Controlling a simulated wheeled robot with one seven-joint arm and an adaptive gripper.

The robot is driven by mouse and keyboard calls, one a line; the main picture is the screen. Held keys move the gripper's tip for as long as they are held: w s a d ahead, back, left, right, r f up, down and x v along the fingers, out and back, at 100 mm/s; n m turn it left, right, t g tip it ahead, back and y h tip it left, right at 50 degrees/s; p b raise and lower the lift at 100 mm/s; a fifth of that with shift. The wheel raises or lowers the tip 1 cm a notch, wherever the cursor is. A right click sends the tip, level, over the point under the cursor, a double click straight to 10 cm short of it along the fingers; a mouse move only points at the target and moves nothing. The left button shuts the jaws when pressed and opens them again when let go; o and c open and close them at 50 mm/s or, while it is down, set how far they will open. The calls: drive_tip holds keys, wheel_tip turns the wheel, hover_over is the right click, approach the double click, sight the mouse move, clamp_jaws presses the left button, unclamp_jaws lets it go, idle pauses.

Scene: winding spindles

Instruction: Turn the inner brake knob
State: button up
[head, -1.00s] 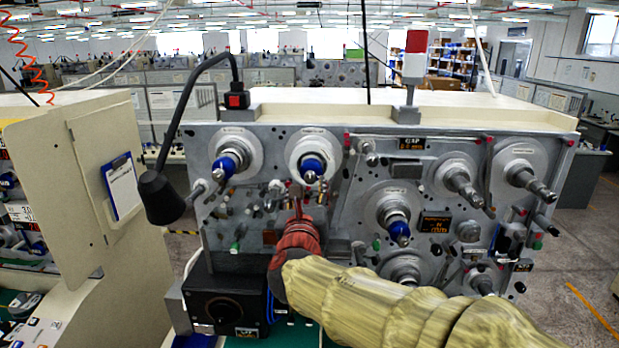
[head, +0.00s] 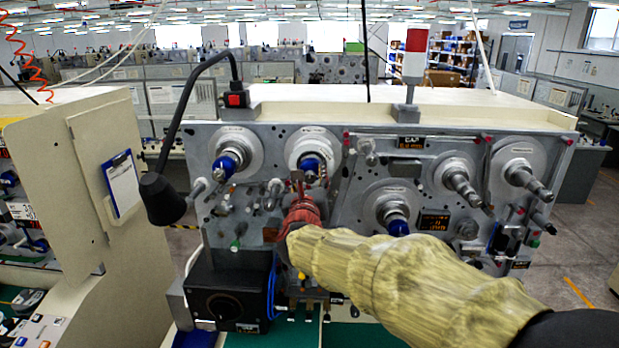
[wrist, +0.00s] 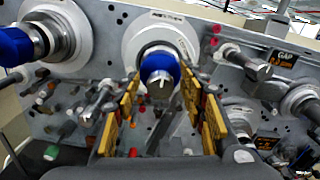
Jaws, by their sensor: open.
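A blue knob with a silver face sits in a white round disc on the grey machine panel, nearer the panel's middle than the other top-left one; I take it as the inner brake knob (head: 311,165). In the wrist view this knob (wrist: 160,66) is straight ahead, upper middle. My gripper (head: 298,184) is just below it in the head view. Its yellow-padded fingers (wrist: 163,92) are open, one on each side of the knob in the picture. Nothing is between them up close; whether they reach around the knob, I cannot tell.
Another blue knob (head: 230,162) on a white disc is to the left. Small rollers and pins (wrist: 96,104) stick out around the gripper. A black lamp (head: 163,198) hangs at the left, and a black box (head: 228,290) stands below.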

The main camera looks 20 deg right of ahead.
drive_tip(key=shift+c, duration=0.6)
clamp_jaws()
drive_tip(key=shift+b, duration=0.6)
drive_tip(key=m+b, duration=0.1)
drive_tip(key=b, duration=0.2)
drive_tip(key=m+b, duration=0.2)
drive_tip(key=b, duration=0.1)
drive_tip(key=shift+f+m+b, duration=0.3)
drive_tip(key=shift+b, duration=0.1)
drive_tip(key=m+b, duration=0.4)
drive_tip(key=b, duration=0.3)
drive_tip(key=m+b, duration=0.5)
drive_tip(key=b, duration=0.2)
drive_tip(key=shift+d+m, duration=0.1)
drive_tip(key=shift+m, duration=0.3)
drive_tip(key=m+b, duration=0.4)
drive_tip(key=b, duration=0.1)
drive_tip(key=shift+r+m, duration=0.15)
drive_tip(key=shift+m, duration=0.15)
